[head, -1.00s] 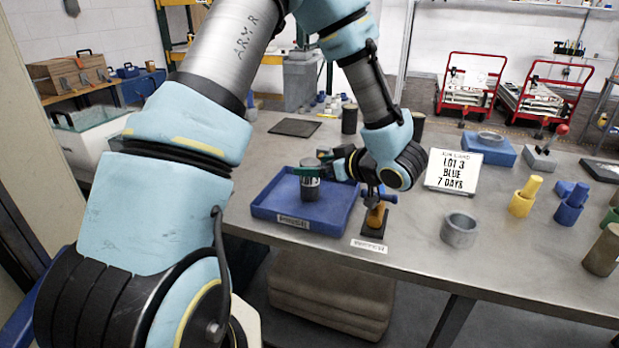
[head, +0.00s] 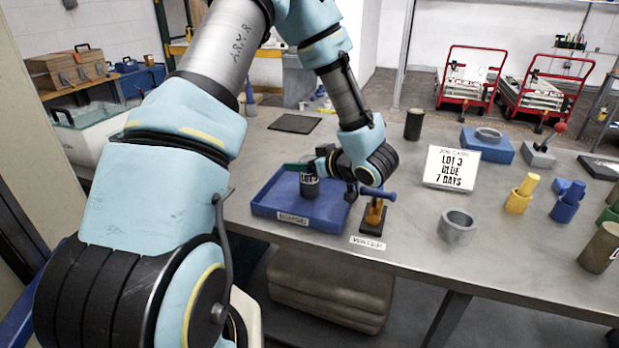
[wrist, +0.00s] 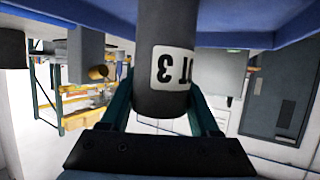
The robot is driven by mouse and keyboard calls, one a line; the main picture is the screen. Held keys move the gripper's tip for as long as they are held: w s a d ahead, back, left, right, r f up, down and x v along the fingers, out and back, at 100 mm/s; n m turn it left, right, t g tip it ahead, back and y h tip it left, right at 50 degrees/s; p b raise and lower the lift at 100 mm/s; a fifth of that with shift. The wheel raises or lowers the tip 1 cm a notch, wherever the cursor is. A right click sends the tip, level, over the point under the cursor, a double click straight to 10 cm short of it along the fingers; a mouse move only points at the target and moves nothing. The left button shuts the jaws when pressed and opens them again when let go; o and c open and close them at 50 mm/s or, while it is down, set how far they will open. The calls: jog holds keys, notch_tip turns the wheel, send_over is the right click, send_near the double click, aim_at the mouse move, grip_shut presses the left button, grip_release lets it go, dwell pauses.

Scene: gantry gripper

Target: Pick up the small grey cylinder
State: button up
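The small dark grey cylinder (head: 310,188) stands upright in the blue tray (head: 265,211), with a white "LOT 3" label on its side. In the wrist view, the cylinder (wrist: 165,30) appears upside down and close, between the two teal fingers of my gripper (wrist: 163,105). The fingers lie along its sides near its upper end. I cannot tell whether both touch it. In the head view, my gripper (head: 309,168) reaches in from the right at the cylinder's top and hides part of it.
A yellow post with a blue handle (head: 375,208) stands just right of the tray. A grey ring (head: 458,228), a sign (head: 452,168) and yellow (head: 521,198) and blue (head: 567,203) pegged pieces stand further right. A flat dark plate (head: 295,124) lies behind the tray.

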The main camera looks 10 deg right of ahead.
grip_shut()
dwell(0.3)
jog(key=shift+r, duration=0.1)
